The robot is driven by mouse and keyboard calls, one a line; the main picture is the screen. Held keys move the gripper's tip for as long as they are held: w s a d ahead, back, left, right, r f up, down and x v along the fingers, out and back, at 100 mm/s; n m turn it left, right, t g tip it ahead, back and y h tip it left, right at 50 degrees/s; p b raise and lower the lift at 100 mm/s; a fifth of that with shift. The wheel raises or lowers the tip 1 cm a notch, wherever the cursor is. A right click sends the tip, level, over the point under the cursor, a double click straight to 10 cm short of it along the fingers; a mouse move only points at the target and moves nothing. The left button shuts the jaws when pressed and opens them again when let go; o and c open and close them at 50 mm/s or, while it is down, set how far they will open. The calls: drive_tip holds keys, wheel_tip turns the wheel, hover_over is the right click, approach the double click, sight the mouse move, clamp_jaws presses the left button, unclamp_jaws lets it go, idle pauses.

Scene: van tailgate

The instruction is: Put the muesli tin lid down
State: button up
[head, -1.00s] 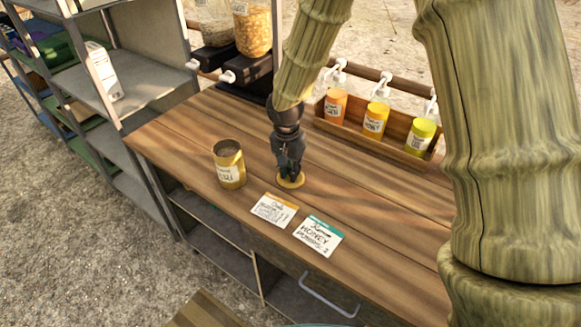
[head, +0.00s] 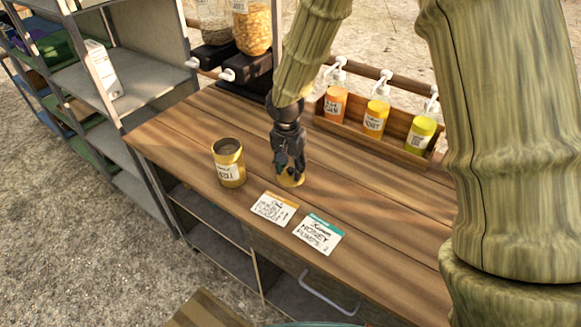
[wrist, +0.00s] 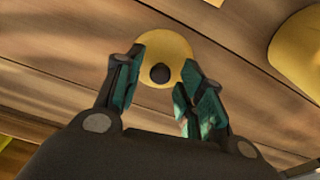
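The muesli tin lid (head: 291,182) is a flat yellow disc lying on the wooden counter (head: 375,215). In the wrist view the lid (wrist: 168,45) shows its dark round knob (wrist: 160,73). My gripper (head: 289,170) points down right over the lid. In the wrist view its fingers (wrist: 164,60) are spread to either side of the knob, with gaps between, so it is open. The open muesli tin (head: 229,165) stands upright to the left of the lid, and part of it shows at the wrist view's right edge (wrist: 300,45).
Two label cards, one orange-edged (head: 274,208) and one teal-edged (head: 318,235), lie in front of the lid. A wooden rack (head: 392,128) with pump bottles stands behind at right. Grain dispensers (head: 251,27) stand at the back. Grey shelves (head: 130,90) are at left.

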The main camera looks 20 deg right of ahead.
sight(288, 178)
wheel_tip(288, 178, up, 12)
drive_tip(key=s+a+b, duration=0.1)
drive_tip(key=shift+f, duration=0.25)
idle(0.5)
